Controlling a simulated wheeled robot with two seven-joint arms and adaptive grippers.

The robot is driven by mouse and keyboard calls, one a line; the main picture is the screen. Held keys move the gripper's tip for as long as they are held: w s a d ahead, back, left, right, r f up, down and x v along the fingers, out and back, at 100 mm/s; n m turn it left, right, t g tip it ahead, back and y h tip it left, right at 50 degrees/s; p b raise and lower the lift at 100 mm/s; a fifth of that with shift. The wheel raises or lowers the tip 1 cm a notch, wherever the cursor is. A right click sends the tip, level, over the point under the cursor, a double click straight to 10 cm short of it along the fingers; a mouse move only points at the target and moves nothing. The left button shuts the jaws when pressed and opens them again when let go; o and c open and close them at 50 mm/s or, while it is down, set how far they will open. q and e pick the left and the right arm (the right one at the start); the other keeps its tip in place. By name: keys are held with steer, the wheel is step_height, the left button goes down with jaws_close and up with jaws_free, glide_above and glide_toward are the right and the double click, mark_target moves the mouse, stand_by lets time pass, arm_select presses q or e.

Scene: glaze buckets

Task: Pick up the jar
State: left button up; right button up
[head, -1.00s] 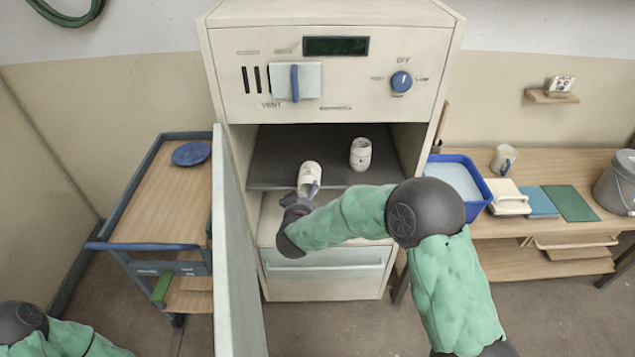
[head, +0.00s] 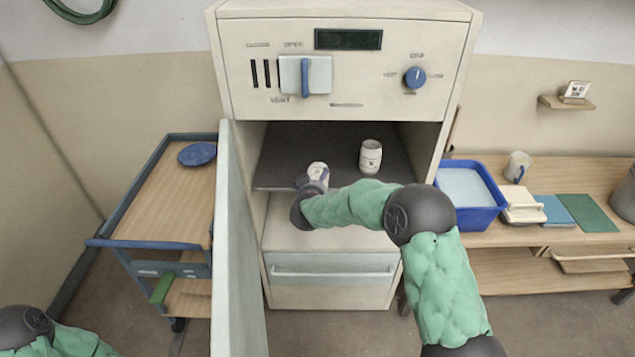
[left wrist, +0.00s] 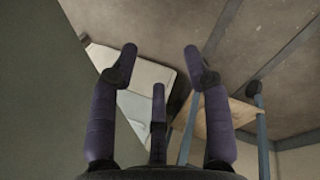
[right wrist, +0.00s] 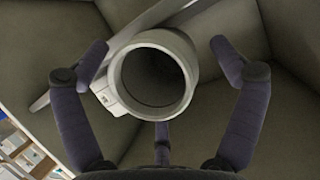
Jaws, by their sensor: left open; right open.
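Two white vessels stand on the dark shelf inside the open cabinet: a nearer jar (head: 318,170) and a second jar (head: 371,154) to its right. My right gripper (head: 314,187) is at the nearer jar, hiding its lower part in the head view. In the right wrist view, the open round mouth of the jar (right wrist: 188,78) faces the camera between the spread fingers of my right gripper (right wrist: 160,49). A gap shows on both sides. My left gripper (left wrist: 160,56) is open and empty in the left wrist view, away from the jars.
The open cabinet door (head: 237,240) stands left of my right arm. A cart (head: 160,215) with a blue plate (head: 197,154) is further left. On the right, a wooden bench (head: 525,233) holds a blue tub (head: 497,198) and a mug (head: 517,166).

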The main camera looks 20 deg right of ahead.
mark_target(318, 170)
steer(key=shift+w, duration=0.1)
steer(key=c, duration=1.4)
steer(key=shift+d+r, duration=0.1)
steer(key=shift+r, duration=0.15)
steer(key=shift+r, duration=0.2)
step_height(318, 170, up, 3)
steer(key=shift+r+p, duration=0.1)
steer(key=shift+p, duration=0.9)
steer(key=r+p+v, duration=0.1)
steer(key=p+v, duration=0.1)
steer(key=v, duration=0.3)
steer(key=w+p+v, duration=0.1)
steer(key=p+v, duration=0.1)
steer(key=v, duration=0.4)
steer(key=w+r+p+v, duration=0.1)
steer(key=p+v, duration=0.2)
steer(key=v, duration=0.2)
steer(key=shift+s+a+r, duration=0.2)
steer(key=shift+a+r, duration=0.25)
steer(key=shift+a, duration=0.05)
